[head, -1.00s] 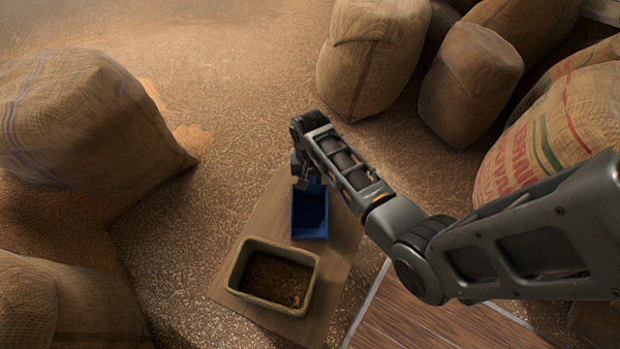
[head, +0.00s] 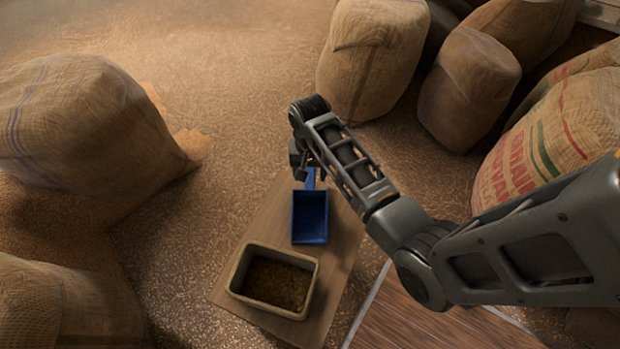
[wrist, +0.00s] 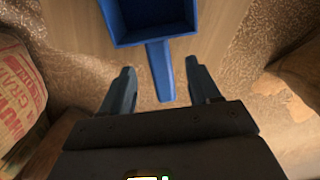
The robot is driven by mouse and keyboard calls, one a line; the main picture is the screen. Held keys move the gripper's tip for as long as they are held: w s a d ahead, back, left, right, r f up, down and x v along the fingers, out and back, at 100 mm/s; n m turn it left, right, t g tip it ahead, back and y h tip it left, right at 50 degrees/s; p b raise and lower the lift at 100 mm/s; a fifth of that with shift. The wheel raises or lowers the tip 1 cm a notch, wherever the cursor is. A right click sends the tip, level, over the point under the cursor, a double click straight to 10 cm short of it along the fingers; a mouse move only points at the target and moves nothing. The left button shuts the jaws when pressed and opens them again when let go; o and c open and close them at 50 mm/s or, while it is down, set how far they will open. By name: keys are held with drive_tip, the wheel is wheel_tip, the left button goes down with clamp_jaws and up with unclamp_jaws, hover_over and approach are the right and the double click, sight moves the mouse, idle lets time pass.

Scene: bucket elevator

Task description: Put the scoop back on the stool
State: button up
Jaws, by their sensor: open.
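The blue scoop (head: 309,219) lies on the wooden stool top (head: 342,250), its handle pointing away toward the stool's far edge. In the wrist view, the scoop's tray (wrist: 150,20) is at the top and its handle runs down between my fingers. My gripper (head: 308,174) is at the handle end in the head view. In the wrist view my gripper (wrist: 160,68) is open, one finger on each side of the handle with gaps showing. How high the fingers are above the handle is hard to tell.
A tan bin (head: 240,290) with dark grain stands on the near part of the stool. Grain covers the floor around it. Burlap sacks stand at left (head: 80,130) and at the back right (head: 375,60). A printed sack (head: 550,140) is at right beside my arm.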

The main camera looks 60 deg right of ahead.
wheel_tip(320, 180, up, 6)
drive_tip(key=shift+p, duration=0.4)
drive_tip(key=s+a+n+t+h, duration=0.2)
drive_tip(key=s+a+n+t, duration=0.6)
drive_tip(key=s, duration=0.6)
drive_tip(key=s+a+r+n+t+y, duration=0.1)
drive_tip(key=s+a+r+t, duration=0.2)
drive_tip(key=r, duration=0.9)
drive_tip(key=s+a+r+n+t, duration=0.2)
drive_tip(key=s+a+r+t, duration=0.2)
drive_tip(key=s+a+r, duration=0.3)
wheel_tip(320, 180, up, 5)
drive_tip(key=shift+s+a+r+n+y, duration=0.15)
drive_tip(key=shift+s+n+y, duration=0.2)
drive_tip(key=shift+s, duration=0.65)
